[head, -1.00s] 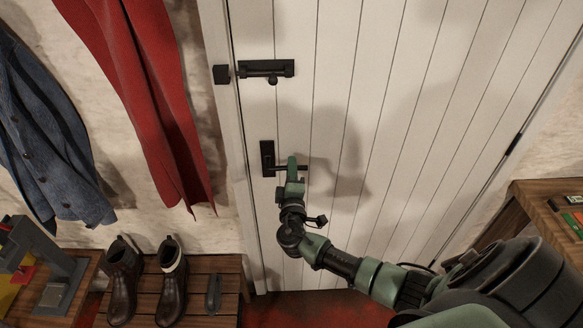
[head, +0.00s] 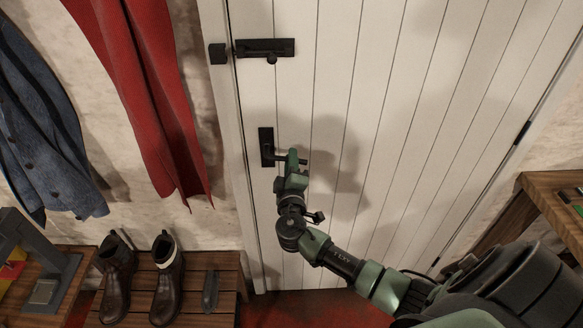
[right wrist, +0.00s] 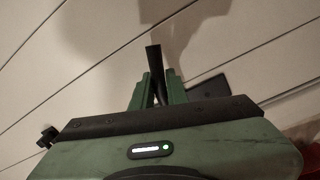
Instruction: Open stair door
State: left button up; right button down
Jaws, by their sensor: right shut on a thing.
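The white plank door (head: 400,120) stands closed in its frame, as far as the head view shows. Its black lever handle (head: 266,141) is on the left side of the door. My right gripper (head: 292,160) is at the lever, with its fingers shut around it. In the right wrist view the dark lever (right wrist: 153,62) shows between the two green fingers (right wrist: 157,88). A black sliding bolt (head: 265,48) sits above the handle; I cannot tell whether it is engaged. My left gripper is out of view.
A red garment (head: 140,90) and a blue jacket (head: 45,120) hang on the left wall. Boots (head: 166,285) stand on a wooden bench (head: 225,275) at lower left. A wooden table (head: 550,190) is at right. Red floor (head: 310,305) shows below the door.

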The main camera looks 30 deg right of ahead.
jog(key=shift+w+a+f+m+g+b, duration=0.15)
jog(key=shift+f+m+b, duration=0.35)
jog(key=shift+m+b, duration=0.8)
jog(key=shift+w+a+f+m+g+b, duration=0.15)
jog(key=shift+f+m+b, duration=0.35)
jog(key=shift+b, duration=1.45)
jog(key=shift+a+f+m+b, duration=0.25)
jog(key=shift+f+m+b, duration=0.2)
jog(key=shift+m+b, duration=0.9)
jog(key=shift+n+b, duration=0.3)
jog(key=shift+n, duration=0.05)
